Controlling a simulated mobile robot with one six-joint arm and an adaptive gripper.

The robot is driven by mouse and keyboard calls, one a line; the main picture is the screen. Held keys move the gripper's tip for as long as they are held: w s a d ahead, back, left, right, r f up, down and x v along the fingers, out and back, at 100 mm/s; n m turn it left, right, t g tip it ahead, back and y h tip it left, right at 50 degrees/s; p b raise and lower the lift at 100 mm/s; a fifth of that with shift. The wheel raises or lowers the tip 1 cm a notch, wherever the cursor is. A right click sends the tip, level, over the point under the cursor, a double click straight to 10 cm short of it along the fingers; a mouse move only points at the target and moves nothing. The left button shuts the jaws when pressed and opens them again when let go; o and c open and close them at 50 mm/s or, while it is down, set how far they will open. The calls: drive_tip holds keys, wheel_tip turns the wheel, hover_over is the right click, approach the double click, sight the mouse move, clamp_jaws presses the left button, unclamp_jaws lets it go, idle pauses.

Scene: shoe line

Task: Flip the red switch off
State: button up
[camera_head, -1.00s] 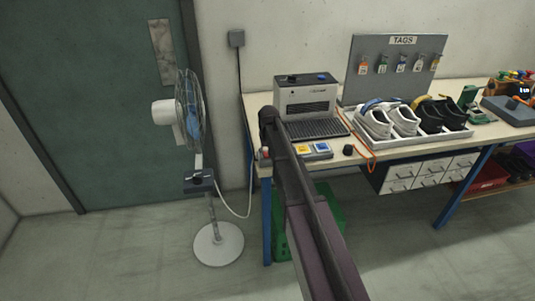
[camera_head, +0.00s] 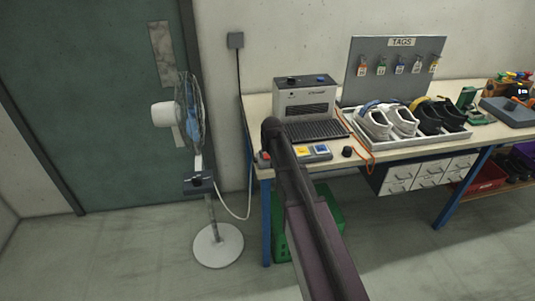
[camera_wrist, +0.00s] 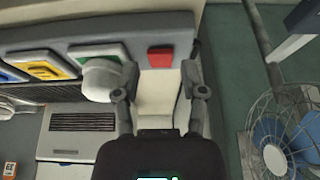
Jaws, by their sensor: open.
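The red switch (camera_wrist: 160,57) sits at the end of a grey control panel (camera_wrist: 215,27) in the wrist view. It also shows small at the left end of the panel in the head view (camera_head: 265,156). My gripper (camera_wrist: 161,78) is open and empty, its two fingers on either side of the switch in the picture. Whether they touch it or the panel, I cannot tell. In the head view my arm crosses part of the panel, and the gripper's fingers cannot be made out. The switch's on or off position is too unclear to tell.
Beside the switch are a green button with a pale round cap (camera_wrist: 100,75), a yellow button (camera_wrist: 45,66) and a blue one. A grey machine (camera_head: 305,98) stands behind the panel. A pedestal fan (camera_head: 192,112) stands left of the workbench (camera_head: 395,152).

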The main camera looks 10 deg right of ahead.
drive_tip(key=shift+p+v, duration=4.9)
drive_tip(key=shift+v, duration=0.7)
drive_tip(key=s+a+g+p, duration=0.1)
drive_tip(key=s+g, duration=0.1)
drive_tip(key=s, duration=0.8)
drive_tip(key=s+a+g+p, duration=0.1)
drive_tip(key=s+g, duration=0.1)
drive_tip(key=s, duration=0.8)
drive_tip(key=shift+s+a+r, duration=0.35)
drive_tip(key=shift+s+a, duration=0.05)
drive_tip(key=shift+s+a+g, duration=0.1)
drive_tip(key=shift+s+g, duration=0.2)
drive_tip(key=shift+s, duration=0.8)
